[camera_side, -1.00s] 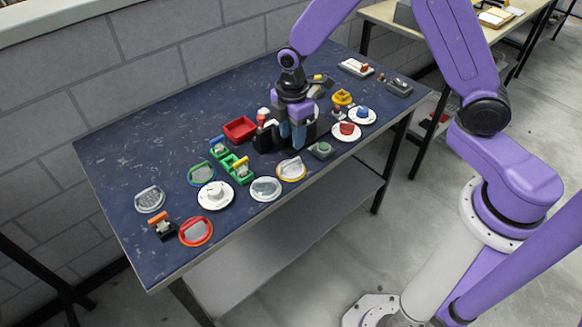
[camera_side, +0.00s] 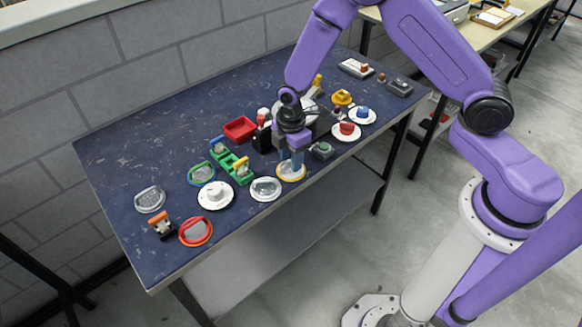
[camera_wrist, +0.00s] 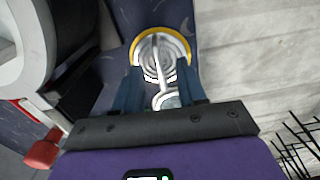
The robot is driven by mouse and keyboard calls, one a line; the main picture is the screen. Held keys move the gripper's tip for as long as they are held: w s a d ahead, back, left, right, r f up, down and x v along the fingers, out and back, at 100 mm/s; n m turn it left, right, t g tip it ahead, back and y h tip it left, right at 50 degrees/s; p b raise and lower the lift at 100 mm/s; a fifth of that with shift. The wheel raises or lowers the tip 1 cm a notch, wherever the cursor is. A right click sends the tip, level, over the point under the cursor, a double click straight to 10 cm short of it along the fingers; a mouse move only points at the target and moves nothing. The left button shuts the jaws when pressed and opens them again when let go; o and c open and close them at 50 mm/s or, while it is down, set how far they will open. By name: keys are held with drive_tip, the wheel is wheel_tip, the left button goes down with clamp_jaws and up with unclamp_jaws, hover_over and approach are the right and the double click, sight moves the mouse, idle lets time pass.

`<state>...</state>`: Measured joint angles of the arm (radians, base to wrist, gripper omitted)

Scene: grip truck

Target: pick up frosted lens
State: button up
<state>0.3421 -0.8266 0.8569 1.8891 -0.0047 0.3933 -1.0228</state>
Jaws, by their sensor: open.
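Several round lens-like discs lie on the dark blue table. I cannot tell for sure which is the frosted lens.
A white disc with a knob (camera_side: 215,195), a green block piece (camera_side: 238,168) and a red tray (camera_side: 240,129) stand to the left. A grey box with a green button (camera_side: 321,150) and a white plate with a red part (camera_side: 346,131) are close on the right. The table's front edge is near.

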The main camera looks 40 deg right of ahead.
clamp_jaws()
drive_tip(key=shift+r, duration=0.1)
